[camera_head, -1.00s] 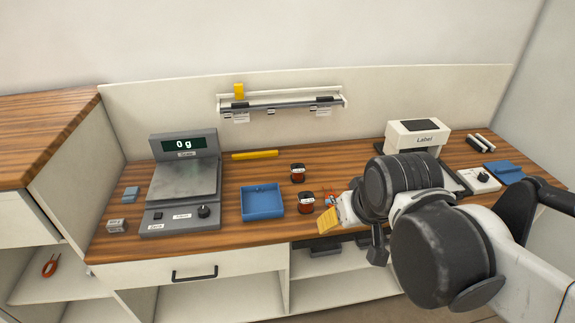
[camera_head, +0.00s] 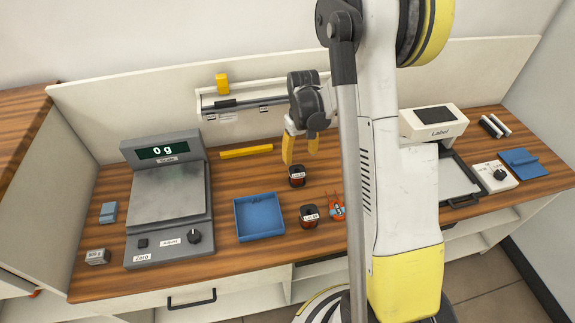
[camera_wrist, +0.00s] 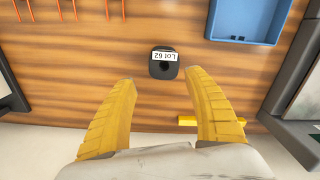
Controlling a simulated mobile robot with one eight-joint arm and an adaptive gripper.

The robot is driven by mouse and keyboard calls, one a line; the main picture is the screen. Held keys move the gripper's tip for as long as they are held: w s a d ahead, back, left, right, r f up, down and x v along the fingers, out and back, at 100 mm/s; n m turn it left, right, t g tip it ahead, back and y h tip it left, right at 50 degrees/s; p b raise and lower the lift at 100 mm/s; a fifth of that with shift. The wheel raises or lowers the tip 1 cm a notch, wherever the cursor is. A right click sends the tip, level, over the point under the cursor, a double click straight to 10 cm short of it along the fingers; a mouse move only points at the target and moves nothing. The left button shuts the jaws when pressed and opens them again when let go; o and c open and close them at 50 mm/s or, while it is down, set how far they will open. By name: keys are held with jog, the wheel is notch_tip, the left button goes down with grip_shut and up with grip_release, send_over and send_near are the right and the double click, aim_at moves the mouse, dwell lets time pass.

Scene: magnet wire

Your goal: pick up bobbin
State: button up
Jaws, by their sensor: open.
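A bobbin (camera_head: 297,176) with dark flanges, reddish-brown wire and a white label stands upright on the wooden bench. In the wrist view the same bobbin (camera_wrist: 164,63) shows from above, its label reading "Lot 62". A second, similar bobbin (camera_head: 309,215) stands nearer the front edge. My gripper (camera_head: 301,160) is open, its yellow fingers pointing down just above and behind the far bobbin. In the wrist view the bobbin lies beyond the fingertips (camera_wrist: 164,88), roughly centred between them and untouched.
A blue tray (camera_head: 238,231) and a scale (camera_head: 168,205) reading 0 g stand to the left. Red-handled pliers (camera_head: 337,207) lie right of the near bobbin. A yellow bar (camera_head: 246,153) lies behind. A wall rail (camera_head: 215,117) and label printer (camera_head: 433,124) are near my arm.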

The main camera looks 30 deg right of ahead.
aim_at(297, 170)
notch_tip(297, 170, down, 5)
jog(key=shift+s+f+b, duration=0.1)
jog(key=shift+s+b, duration=0.05)
jog(key=shift+b, duration=0.75)
jog(key=f+b, duration=0.1)
jog(key=f, duration=0.2)
jog(key=f+b, duration=0.1)
jog(key=f, duration=0.1)
jog(key=shift+w+a+f+b, duration=0.1)
jog(key=shift+w+a+b, duration=0.1)
jog(key=shift+a+b, duration=0.2)
jog(key=shift+c, duration=0.5)
grip_shut()
